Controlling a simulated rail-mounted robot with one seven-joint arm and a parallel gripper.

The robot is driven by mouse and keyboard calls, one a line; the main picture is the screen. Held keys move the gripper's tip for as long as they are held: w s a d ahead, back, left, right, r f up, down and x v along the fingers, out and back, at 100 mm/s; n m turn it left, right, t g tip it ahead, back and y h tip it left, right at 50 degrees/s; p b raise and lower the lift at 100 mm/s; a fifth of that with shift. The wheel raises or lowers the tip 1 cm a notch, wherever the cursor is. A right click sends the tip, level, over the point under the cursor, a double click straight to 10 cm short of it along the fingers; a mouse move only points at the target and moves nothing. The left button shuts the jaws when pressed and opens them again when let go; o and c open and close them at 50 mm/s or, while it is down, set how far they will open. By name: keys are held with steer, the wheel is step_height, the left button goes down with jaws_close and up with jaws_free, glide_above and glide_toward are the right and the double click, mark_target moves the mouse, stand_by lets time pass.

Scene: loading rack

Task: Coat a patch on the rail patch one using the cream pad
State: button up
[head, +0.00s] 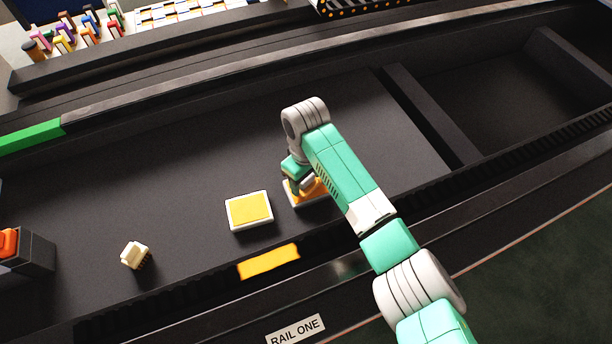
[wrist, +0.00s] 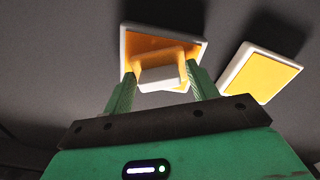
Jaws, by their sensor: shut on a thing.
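My gripper (wrist: 160,88) is shut on a pale block (wrist: 162,77) with orange-tinted sides; I cannot tell for sure that it is the cream pad. The block is over a white-rimmed plate with an orange-yellow face (wrist: 139,40), overlapping it in the wrist view; contact is unclear. In the head view the arm partly hides this plate (head: 296,199). A second white-rimmed plate with a yellow face (head: 249,210) lies to its left, and it also shows in the wrist view (wrist: 260,74). A small cream block (head: 135,255) with a dark, toothed lower side stands further left, apart from my gripper.
A yellow strip (head: 268,262) marks the near edge above the "RAIL ONE" label (head: 296,329). A dark box with an orange top (head: 22,250) stands at far left. A raised divider (head: 430,115) crosses the dark bed at right. The bed's middle left is clear.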

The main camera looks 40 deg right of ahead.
steer(key=shift+f, duration=0.1)
stand_by(0.3)
step_height(320, 180, up, 7)
steer(key=p, duration=0.8)
stand_by(0.6)
steer(key=w+a, duration=0.3)
steer(key=a, duration=2.9)
steer(key=s+r+p, duration=0.4)
steer(key=r+p, duration=0.8)
steer(key=p, duration=0.2)
steer(key=s+r+p, duration=0.4)
steer(key=r+p, duration=0.8)
steer(key=p, duration=0.2)
steer(key=shift+s+r, duration=0.15)
steer(key=shift+s, duration=0.1)
